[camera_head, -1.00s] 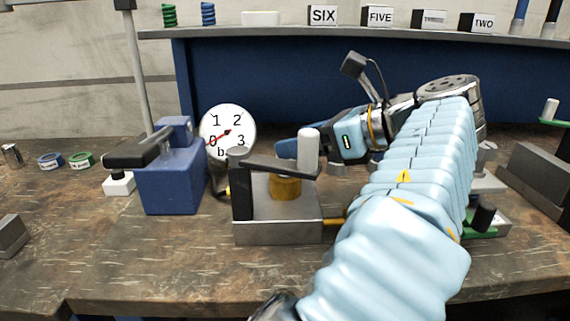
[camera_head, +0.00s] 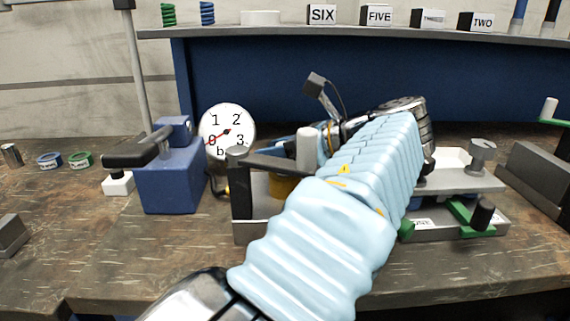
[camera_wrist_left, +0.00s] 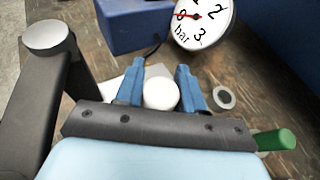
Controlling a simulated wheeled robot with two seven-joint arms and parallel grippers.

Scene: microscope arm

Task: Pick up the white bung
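A white bung (camera_wrist_left: 160,94), round and bright from above, shows in the left wrist view between the two blue fingers of my left gripper (camera_wrist_left: 160,70). The fingers are apart, one on each side of it; whether they touch it I cannot tell. I cannot make out the bung there. My right gripper is not in view.
A lever device with a dark post (camera_head: 240,195) and a white upright cylinder (camera_head: 308,150) stands close to my left arm. A pressure gauge (camera_head: 228,131) and a blue block (camera_head: 171,183) are left of it. A grey stand (camera_head: 460,181) is at right. The left bench is fairly open.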

